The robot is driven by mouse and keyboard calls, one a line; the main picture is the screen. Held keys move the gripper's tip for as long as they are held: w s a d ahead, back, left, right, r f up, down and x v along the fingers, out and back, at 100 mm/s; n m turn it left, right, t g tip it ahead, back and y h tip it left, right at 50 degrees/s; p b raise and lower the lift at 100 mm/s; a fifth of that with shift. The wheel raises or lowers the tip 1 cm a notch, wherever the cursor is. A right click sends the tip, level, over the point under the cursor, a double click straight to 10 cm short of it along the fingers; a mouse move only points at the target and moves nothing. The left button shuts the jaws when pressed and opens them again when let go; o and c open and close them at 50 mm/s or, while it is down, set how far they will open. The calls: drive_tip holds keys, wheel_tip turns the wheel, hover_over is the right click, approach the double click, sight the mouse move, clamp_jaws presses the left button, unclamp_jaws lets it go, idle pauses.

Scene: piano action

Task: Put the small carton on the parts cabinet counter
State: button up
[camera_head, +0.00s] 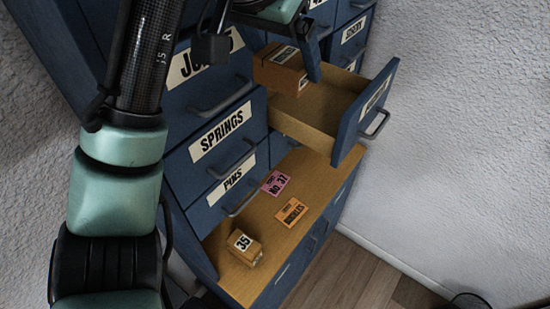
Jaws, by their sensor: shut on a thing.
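A brown carton (277,70) with a pale label on top is at the open drawer, near its back left corner. My gripper (296,62) comes in from the top edge and is shut on this carton. A dark finger shows against the carton's right side; the rest of the grip is partly cut off by the picture's edge. I cannot tell whether the carton touches the drawer floor. The parts cabinet counter (318,176) is a wooden ledge below the drawers. A smaller-looking box marked 35 (240,251) stands at its near left end.
The open drawer (313,108) juts out over the counter's far part. A pink card (276,183) and an orange card (292,212) lie on the counter, with bare wood around them. Closed drawers labelled SPRINGS (222,135) and others line the blue cabinet. My arm fills the left.

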drive_tip(key=s+f+n+y, duration=0.1)
drive_tip(key=s+f, duration=0.3)
drive_tip(key=f, duration=0.7)
drive_tip(key=s+f+n+y, duration=0.1)
drive_tip(key=s+f+n, duration=0.2)
drive_tip(key=f, duration=0.9)
drive_tip(key=s+f+n+y, duration=0.1)
drive_tip(key=s+f, duration=0.4)
drive_tip(key=f, duration=0.7)
drive_tip(key=shift+f+n+t, duration=0.2)
drive_tip(key=shift+n+t, duration=0.1)
drive_tip(key=shift+n, duration=0.2)
drive_tip(key=shift+w+r, duration=0.2)
drive_tip(key=shift+r, duration=0.1)
